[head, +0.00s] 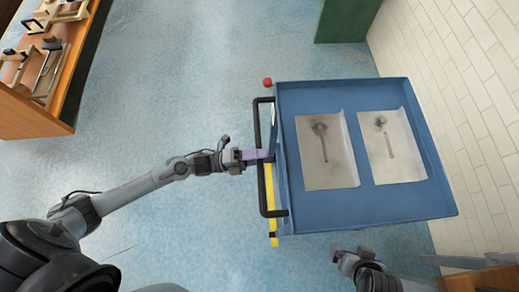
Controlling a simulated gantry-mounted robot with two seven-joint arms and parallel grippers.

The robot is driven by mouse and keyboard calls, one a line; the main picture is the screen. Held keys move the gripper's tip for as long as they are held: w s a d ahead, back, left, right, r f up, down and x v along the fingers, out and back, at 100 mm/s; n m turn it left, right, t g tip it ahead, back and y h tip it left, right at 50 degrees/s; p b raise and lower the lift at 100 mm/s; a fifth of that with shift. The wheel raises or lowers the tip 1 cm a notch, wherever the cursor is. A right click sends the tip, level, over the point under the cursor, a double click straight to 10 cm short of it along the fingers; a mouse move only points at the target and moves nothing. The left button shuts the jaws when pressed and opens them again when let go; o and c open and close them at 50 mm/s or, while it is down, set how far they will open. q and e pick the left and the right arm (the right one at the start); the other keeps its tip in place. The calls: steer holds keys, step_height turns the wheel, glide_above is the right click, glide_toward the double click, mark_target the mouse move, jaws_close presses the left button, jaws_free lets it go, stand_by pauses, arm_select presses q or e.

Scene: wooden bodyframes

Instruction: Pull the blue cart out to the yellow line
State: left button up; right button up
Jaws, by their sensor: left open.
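The blue cart (386,204) stands right of centre, its tray tilted slightly in the picture. Its black handle (266,190) is on the left side. My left gripper (262,155) is at the middle of the handle, its purple fingers overlapping the bar; it is open, and I cannot tell whether it touches the bar. A yellow strip (273,240) shows along the cart's left edge, partly hidden by the cart and handle. My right gripper (337,251) is below the cart's lower edge, apart from the handle; its finger opening is too small to tell.
Two metal plates (312,172) with dark marks lie in the cart. A red ball (267,82) sits by its upper left corner. A white brick wall (482,130) is close on the right. A wooden bench (35,118) stands at upper left. Blue floor (185,80) left of the cart is clear.

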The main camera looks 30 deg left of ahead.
arm_select(q)
steer(key=v, duration=1.1)
steer(key=shift+p, duration=0.35)
